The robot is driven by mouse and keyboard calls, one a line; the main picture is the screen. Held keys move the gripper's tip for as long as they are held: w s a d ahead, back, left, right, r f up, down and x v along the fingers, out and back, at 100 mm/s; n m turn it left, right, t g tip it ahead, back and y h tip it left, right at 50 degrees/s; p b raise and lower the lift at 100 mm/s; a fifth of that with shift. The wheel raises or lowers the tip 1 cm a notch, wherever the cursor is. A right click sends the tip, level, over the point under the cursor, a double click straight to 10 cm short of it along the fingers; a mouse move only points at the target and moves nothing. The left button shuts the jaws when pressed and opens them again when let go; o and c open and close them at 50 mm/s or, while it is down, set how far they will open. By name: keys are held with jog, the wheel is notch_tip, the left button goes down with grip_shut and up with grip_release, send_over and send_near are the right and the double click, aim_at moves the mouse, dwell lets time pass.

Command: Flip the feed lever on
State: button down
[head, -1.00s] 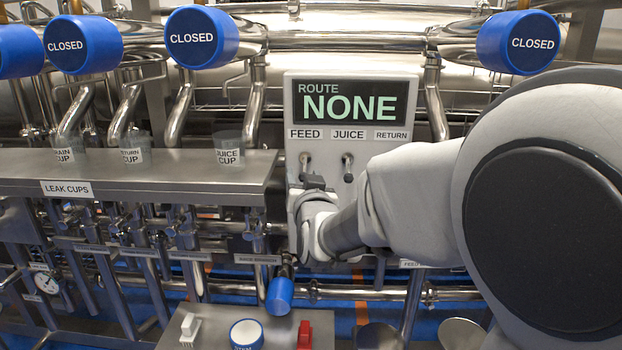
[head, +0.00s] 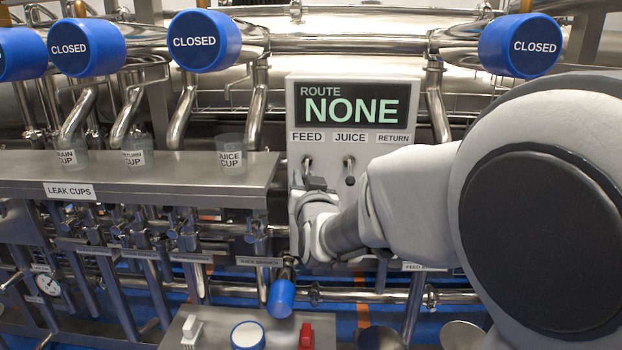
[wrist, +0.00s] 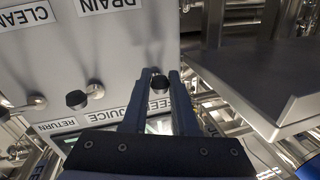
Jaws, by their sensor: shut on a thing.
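The feed lever (head: 307,163) hangs from the grey panel (head: 294,135) under the FEED label. Its lower end is hidden by my gripper (head: 313,182) in the head view. In the wrist view, the lever's black knob (wrist: 160,82) sits between the two fingertips of my gripper (wrist: 160,74), which is shut on it. The juice lever (head: 349,178) hangs down just to the right. The panel's screen (head: 350,104) reads ROUTE NONE.
In the wrist view, the juice lever's black knob (wrist: 77,99) is left of my fingers. A steel shelf (head: 150,175) with leak cups stands left of the panel, and its edge (wrist: 262,95) lies right of my gripper in the wrist view.

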aim_at(306, 174)
jog(key=shift+r, duration=0.2)
jog(key=r+g+p, duration=0.1)
jog(key=p, duration=0.4)
jog(key=shift+s+r+g, duration=0.1)
jog(key=shift+g, duration=0.3)
jog(key=r+g+p, duration=0.1)
jog(key=g+p, duration=0.1)
jog(key=p, duration=0.3)
jog(key=r+m+g+p, duration=0.1)
jog(key=g+p, duration=0.1)
jog(key=p, duration=0.4)
jog(key=shift+s+h, duration=0.1)
jog(key=shift+h, duration=0.2)
jog(key=g+p, duration=0.1)
jog(key=p, duration=0.2)
jog(key=g+p, duration=0.1)
jog(key=p, duration=0.2)
jog(key=shift+r+g+p, duration=0.35)
jog(key=shift+g, duration=0.05)
jog(key=shift+w+g+p, duration=0.2)
jog(key=shift+g+p, duration=0.4)
jog(key=shift+p, duration=0.6)
jog(key=shift+g+p, duration=0.3)
jog(key=shift+p, duration=0.25)
jog(key=c, duration=0.7)
grip_release()
jog(key=shift+w, duration=0.1)
